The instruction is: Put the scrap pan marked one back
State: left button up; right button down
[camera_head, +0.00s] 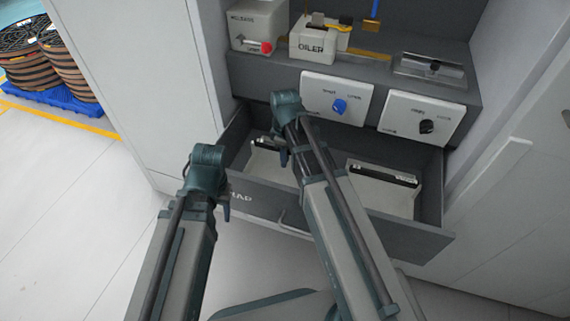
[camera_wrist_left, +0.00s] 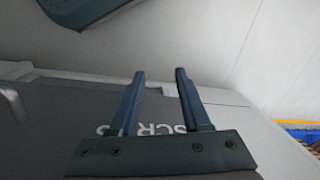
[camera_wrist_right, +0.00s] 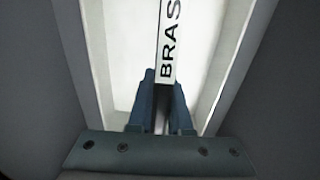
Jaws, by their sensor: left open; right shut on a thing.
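The dark drawer (camera_head: 345,222) stands open, with a pale pan (camera_head: 262,163) on its left and a second pale pan (camera_head: 385,196) with a black-and-white label on its right. My right gripper (camera_head: 282,158) reaches down into the left pan. In the right wrist view its fingers (camera_wrist_right: 163,88) are shut on an upright white label plate (camera_wrist_right: 167,60) reading "BRAS", inside the pan (camera_wrist_right: 120,45). The full marking is cut off, and I cannot tell whether the pan touches the drawer floor. My left gripper (camera_head: 227,208) is open and empty by the drawer front; its fingers (camera_wrist_left: 160,78) show above the lettering "SCR".
Above the drawer are panels with a blue knob (camera_head: 339,106) and a black knob (camera_head: 427,127). A box marked "OILER" (camera_head: 312,46) stands on the shelf. Wire spools (camera_head: 70,55) on a blue pallet stand at the far left. Floor at left is clear.

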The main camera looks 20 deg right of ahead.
jog(key=shift+f, duration=0.1)
jog(key=shift+f, duration=0.1)
jog(key=shift+f, duration=0.15)
jog(key=c, duration=0.8)
grip_release()
jog(key=shift+c, duration=0.2)
jog(key=r+p, duration=0.8)
jog(key=r, duration=0.1)
jog(key=d+r+p, duration=0.1)
jog(key=r+p, duration=0.3)
jog(key=p, duration=0.1)
jog(key=shift+s+r, duration=0.2)
jog(key=shift+s, duration=0.1)
jog(key=shift+r+p, duration=0.25)
jog(key=shift+p, duration=0.15)
